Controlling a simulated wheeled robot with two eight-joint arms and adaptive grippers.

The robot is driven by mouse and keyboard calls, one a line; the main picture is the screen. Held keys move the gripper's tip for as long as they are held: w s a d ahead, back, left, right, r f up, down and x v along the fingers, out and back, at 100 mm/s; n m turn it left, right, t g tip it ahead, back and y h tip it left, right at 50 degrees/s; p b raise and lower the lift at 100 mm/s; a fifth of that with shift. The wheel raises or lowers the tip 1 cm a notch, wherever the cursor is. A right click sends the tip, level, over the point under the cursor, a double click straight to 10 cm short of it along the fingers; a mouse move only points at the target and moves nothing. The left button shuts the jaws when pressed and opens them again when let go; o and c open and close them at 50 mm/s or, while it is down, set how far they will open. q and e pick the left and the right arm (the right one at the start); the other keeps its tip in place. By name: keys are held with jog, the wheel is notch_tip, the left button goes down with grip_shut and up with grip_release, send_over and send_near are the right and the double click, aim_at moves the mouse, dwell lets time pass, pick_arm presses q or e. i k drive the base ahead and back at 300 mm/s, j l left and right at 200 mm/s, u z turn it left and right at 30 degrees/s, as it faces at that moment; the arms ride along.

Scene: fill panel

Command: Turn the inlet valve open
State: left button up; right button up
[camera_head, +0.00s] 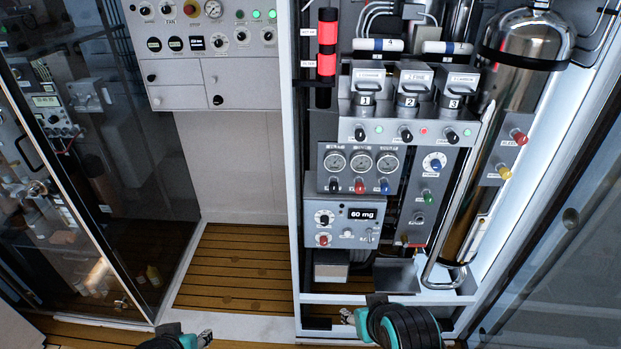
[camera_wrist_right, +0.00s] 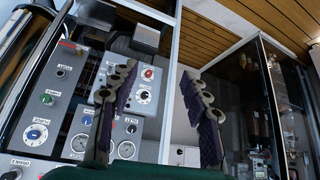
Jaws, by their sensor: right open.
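In the head view a black knob (camera_head: 333,184), a red knob (camera_head: 359,185) and a blue knob (camera_head: 384,185) sit under three gauges. A blue dial (camera_head: 436,163) and a green knob (camera_head: 428,197) are to their right; the dial also shows in the wrist view (camera_wrist_right: 37,134). My right gripper (camera_head: 347,316) is below the panel, its fingers open and empty in the wrist view (camera_wrist_right: 156,78). My left gripper (camera_head: 205,338) is at the bottom edge, its fingers unclear.
A steel cylinder (camera_head: 490,150) and a bent pipe (camera_head: 443,281) stand at the right. A glass cabinet (camera_head: 110,150) stands at the left. Slatted wooden floor (camera_head: 235,270) lies clear between.

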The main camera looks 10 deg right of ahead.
aim_at(332, 186)
jog(key=i+l+u, duration=0.1)
jog(key=l+u, duration=0.2)
jog(key=l, duration=0.25)
jog(key=i+l+u, duration=0.1)
jog(key=l+u, duration=0.2)
jog(key=l, duration=0.25)
jog(key=k+l+u, duration=0.15)
